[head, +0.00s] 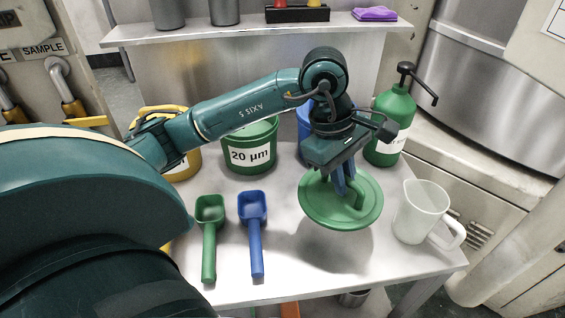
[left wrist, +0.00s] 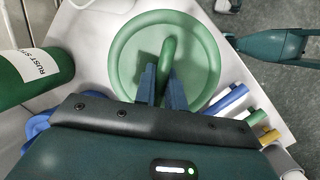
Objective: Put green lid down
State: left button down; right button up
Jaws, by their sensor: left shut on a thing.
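The green lid (head: 325,209) is a round disc with a raised rim and an arched handle. My left gripper (head: 348,190) is shut on the lid's handle and points down at it. The lid appears to be a little above the table (head: 300,268), with a shadow below it. In the left wrist view the lid (left wrist: 130,58) lies ahead of the blue fingers of the gripper (left wrist: 163,75), which close around the handle. My right gripper is not clearly seen in the head view.
A green tub (head: 250,155) marked 20 µm stands behind the scoops. A green scoop (head: 209,235) and a blue scoop (head: 254,230) lie left of the lid. A clear jug (head: 420,210) stands right, and a green pump bottle (head: 388,120) behind. A blue tub is partly hidden.

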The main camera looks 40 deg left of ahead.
pick_arm(q)
jog(key=shift+w+f+n+t+b, duration=0.15)
jog(key=shift+f+n+b, duration=0.1)
jog(key=shift+n, duration=0.35)
jog(key=shift+s+f+n+t+b, duration=0.1)
jog(key=shift+n+t+b, duration=0.1)
jog(key=shift+n, duration=0.4)
jog(key=shift+f, duration=0.3)
notch_tip(320, 180, down, 9)
jog(key=shift+a+f, duration=0.1)
jog(key=shift+f, duration=0.15)
jog(key=c, duration=1.9)
grip_release()
jog(key=shift+f+b, duration=0.1)
jog(key=shift+b, duration=0.2)
jog(key=shift+c, duration=0.2)
jog(key=o, duration=0.5)
jog(key=shift+c, duration=0.2)
